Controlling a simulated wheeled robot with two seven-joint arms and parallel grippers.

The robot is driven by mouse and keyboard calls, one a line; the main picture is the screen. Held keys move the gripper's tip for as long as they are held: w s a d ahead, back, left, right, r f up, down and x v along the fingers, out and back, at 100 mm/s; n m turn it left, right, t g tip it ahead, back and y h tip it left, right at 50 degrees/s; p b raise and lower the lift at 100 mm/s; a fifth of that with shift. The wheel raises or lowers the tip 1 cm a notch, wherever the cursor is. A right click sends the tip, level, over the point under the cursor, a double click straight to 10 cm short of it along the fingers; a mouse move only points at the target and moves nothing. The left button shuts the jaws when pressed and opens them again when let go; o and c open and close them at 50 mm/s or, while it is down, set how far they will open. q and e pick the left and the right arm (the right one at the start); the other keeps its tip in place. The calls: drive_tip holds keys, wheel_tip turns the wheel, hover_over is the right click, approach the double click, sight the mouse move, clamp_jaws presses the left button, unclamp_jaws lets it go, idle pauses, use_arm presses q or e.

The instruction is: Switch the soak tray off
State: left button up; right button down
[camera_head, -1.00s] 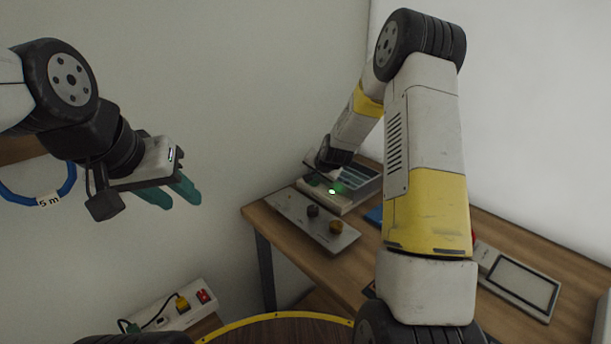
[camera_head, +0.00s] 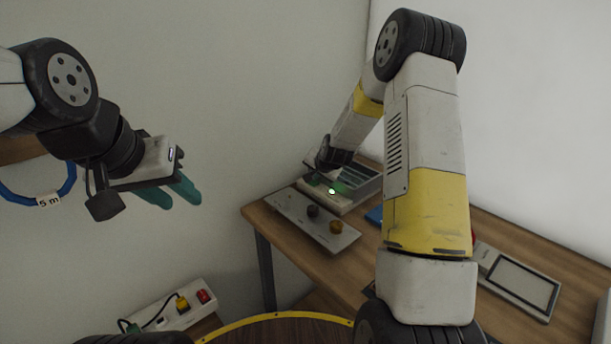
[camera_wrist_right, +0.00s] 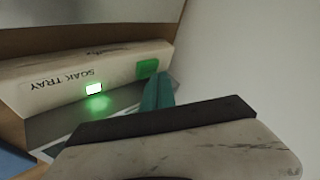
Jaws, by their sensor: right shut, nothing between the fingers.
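The soak tray (camera_head: 362,196) is a pale box at the back of the wooden table. Its front, labelled SOAK TRAY (camera_wrist_right: 62,79), shows in the right wrist view. A small lamp (camera_wrist_right: 94,89) on that front glows green, and a green switch (camera_wrist_right: 147,68) sits beside it. My right gripper (camera_wrist_right: 158,92) is shut and empty, its teal fingertips close to the green switch; I cannot tell whether they touch it. In the head view my right wrist partly hides the tray.
A flat device with a dark-framed screen (camera_head: 520,282) lies at the table's right. A power strip (camera_head: 172,310) with plugs is low at left. Walls close in behind the table.

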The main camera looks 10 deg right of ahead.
sight(314, 183)
drive_tip(key=shift+f, duration=0.1)
idle(0.4)
drive_tip(key=shift+f, duration=0.35)
drive_tip(key=shift+r, duration=0.45)
drive_tip(key=shift+r, duration=3)
